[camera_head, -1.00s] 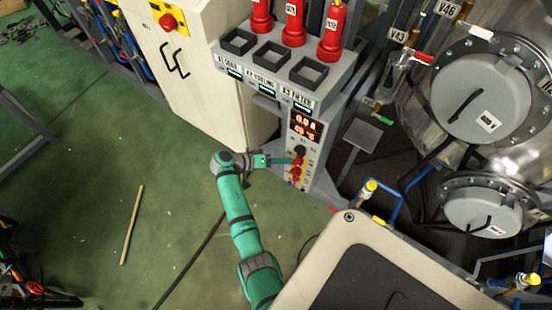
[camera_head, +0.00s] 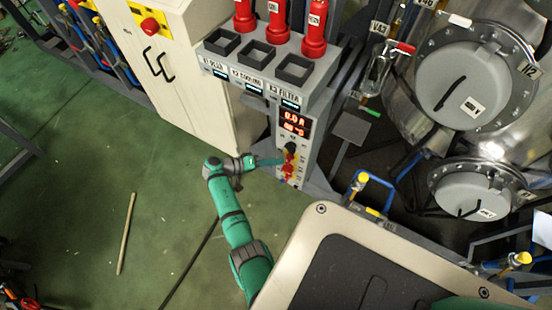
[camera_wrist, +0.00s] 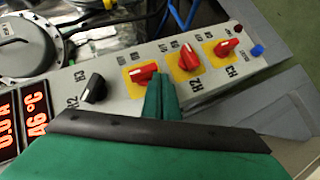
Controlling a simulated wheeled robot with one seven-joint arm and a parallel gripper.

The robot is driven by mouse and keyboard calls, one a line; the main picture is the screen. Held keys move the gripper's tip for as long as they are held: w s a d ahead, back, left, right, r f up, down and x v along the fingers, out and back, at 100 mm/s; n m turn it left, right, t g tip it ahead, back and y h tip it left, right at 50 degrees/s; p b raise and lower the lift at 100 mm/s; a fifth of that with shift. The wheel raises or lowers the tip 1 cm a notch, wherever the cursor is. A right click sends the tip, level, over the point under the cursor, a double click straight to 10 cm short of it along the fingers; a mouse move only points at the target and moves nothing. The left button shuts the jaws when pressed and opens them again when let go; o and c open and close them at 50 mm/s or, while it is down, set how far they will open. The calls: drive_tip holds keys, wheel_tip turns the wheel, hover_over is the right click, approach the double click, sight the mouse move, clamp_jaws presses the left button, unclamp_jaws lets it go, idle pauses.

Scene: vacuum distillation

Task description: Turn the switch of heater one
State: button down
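The heater panel (camera_head: 302,172) is a grey upright box front with a black knob (camera_wrist: 94,88) and three red switches on yellow plates. The red switch nearest the black knob (camera_wrist: 143,72) has its label hidden behind my fingers; the others are the H2 switch (camera_wrist: 188,53) and the H3 switch (camera_wrist: 226,46). My gripper (camera_wrist: 161,75) has its two green fingers side by side with only a thin line between them. The tips are right beside the nearest red switch's right end, seemingly outside it; contact cannot be told. In the head view my gripper (camera_head: 283,161) reaches the panel from the left.
A red display (camera_head: 293,124) sits above the switches. A blue button (camera_wrist: 257,51) is at the panel's far end. A cream cabinet (camera_head: 190,75) stands left, steel vessels (camera_head: 465,85) right. Green floor (camera_head: 95,200) is open at left.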

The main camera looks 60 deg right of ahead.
drive_tip(key=shift+s+a+f, duration=0.1)
drive_tip(key=shift+s+f, duration=0.15)
drive_tip(key=shift+f, duration=0.05)
idle(0.6)
drive_tip(key=shift+s, duration=0.1)
